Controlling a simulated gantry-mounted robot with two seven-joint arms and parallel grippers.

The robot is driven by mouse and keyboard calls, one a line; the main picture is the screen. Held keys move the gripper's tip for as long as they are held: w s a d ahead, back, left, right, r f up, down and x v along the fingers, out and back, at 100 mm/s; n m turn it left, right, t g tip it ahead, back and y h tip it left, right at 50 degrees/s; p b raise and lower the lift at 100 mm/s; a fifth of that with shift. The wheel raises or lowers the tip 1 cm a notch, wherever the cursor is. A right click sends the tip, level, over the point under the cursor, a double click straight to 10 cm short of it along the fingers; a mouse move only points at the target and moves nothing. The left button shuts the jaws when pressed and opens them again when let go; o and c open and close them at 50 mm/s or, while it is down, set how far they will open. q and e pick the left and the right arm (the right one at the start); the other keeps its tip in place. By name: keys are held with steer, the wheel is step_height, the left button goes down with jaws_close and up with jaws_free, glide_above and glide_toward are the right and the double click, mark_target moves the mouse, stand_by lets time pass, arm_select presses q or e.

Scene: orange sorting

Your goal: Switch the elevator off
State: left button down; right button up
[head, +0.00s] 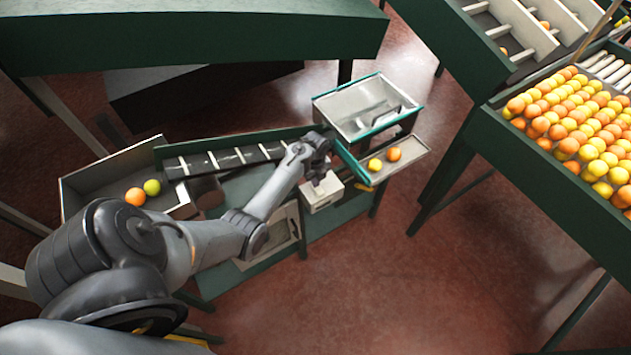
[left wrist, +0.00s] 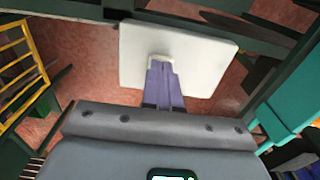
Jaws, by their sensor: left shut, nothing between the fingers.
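The elevator (head: 225,158) is a dark sloping belt with pale slats, running between a grey bin on the left and a grey tray on the right. A white box (head: 322,196) is mounted on the machine's near side; its pale face also fills the top of the left wrist view (left wrist: 200,55). My left gripper (head: 317,181) is shut and empty, at the top of the white box. In the left wrist view its fingertips (left wrist: 160,65) are at a small pale raised part (left wrist: 158,58) on that face. Whether they touch it, and the switch position, I cannot tell. My right gripper is out of view.
The left bin (head: 85,191) holds an orange and a yellow-green fruit. The side tray (head: 414,149) holds a yellow and an orange fruit, close to my left gripper. A green-sided fruit table (head: 530,153) stands at the right. The red floor at the front is clear.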

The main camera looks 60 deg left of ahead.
arm_select(q)
steer(key=shift+f, duration=0.3)
steer(key=shift+f, duration=0.15)
stand_by(0.3)
steer(key=shift+d+r+p, duration=0.35)
steer(key=shift+d+p, duration=0.2)
steer(key=shift+p, duration=0.3)
steer(key=shift+d, duration=0.15)
steer(key=shift+r, duration=0.1)
